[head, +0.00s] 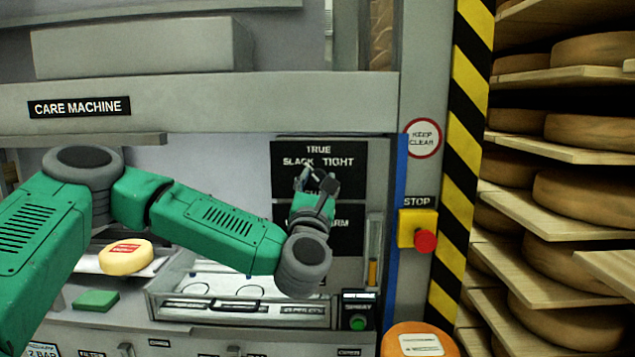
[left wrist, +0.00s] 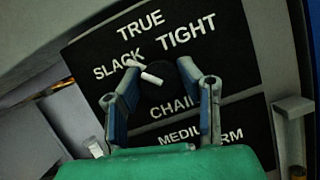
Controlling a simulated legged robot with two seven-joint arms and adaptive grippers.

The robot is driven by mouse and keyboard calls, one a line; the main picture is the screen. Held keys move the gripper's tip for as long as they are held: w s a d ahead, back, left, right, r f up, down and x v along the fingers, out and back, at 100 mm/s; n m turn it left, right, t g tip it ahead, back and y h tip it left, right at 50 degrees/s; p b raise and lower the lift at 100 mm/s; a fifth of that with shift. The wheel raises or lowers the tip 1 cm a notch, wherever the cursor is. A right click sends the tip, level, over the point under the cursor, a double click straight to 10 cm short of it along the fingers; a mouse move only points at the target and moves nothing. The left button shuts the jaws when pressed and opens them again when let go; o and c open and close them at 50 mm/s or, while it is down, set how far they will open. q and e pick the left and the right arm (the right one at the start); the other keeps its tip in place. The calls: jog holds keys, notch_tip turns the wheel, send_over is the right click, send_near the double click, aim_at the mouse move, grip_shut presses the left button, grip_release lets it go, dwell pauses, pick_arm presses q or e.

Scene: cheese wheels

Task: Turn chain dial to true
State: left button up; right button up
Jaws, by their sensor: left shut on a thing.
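The chain dial is a dark round knob (left wrist: 164,92) with a white pointer bar (left wrist: 151,78), on a black panel (head: 283,183) lettered TRUE, SLACK, TIGHT and CHAIN. In the left wrist view the bar slants up and left, its outer end near the K of SLACK rather than under TRUE. My left gripper (head: 314,178) is at the dial, its two fingers on either side of the knob and shut on it; it also shows in the left wrist view (left wrist: 160,64). In the head view the gripper hides most of the dial. My right gripper is in neither view.
A second black panel (head: 350,240) sits just below. A red stop button (head: 425,240) on a yellow box and a green button (head: 358,323) are to the right. A yellow cheese (head: 125,258) lies at left. Shelves of cheese wheels (head: 585,205) fill the far right.

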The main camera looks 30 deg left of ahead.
pick_arm(q)
jog(key=shift+a+f, duration=0.1)
jog(key=shift+f, duration=0.05)
jog(key=shift+m+h+b, duration=0.35)
jog(key=shift+m+h, duration=0.05)
jog(key=shift+m, duration=0.5)
jog(key=m+h, duration=0.2)
jog(key=m, duration=0.2)
jog(key=shift+m+h, duration=0.6)
jog(key=shift+m, duration=0.75)
jog(key=shift+m+h, duration=0.6)
jog(key=shift+m, duration=0.75)
jog(key=shift+f+m, duration=0.15)
jog(key=shift+m, duration=0.15)
jog(key=o, duration=1.1)
jog(key=shift+w+a, duration=0.2)
jog(key=shift+w, duration=0.05)
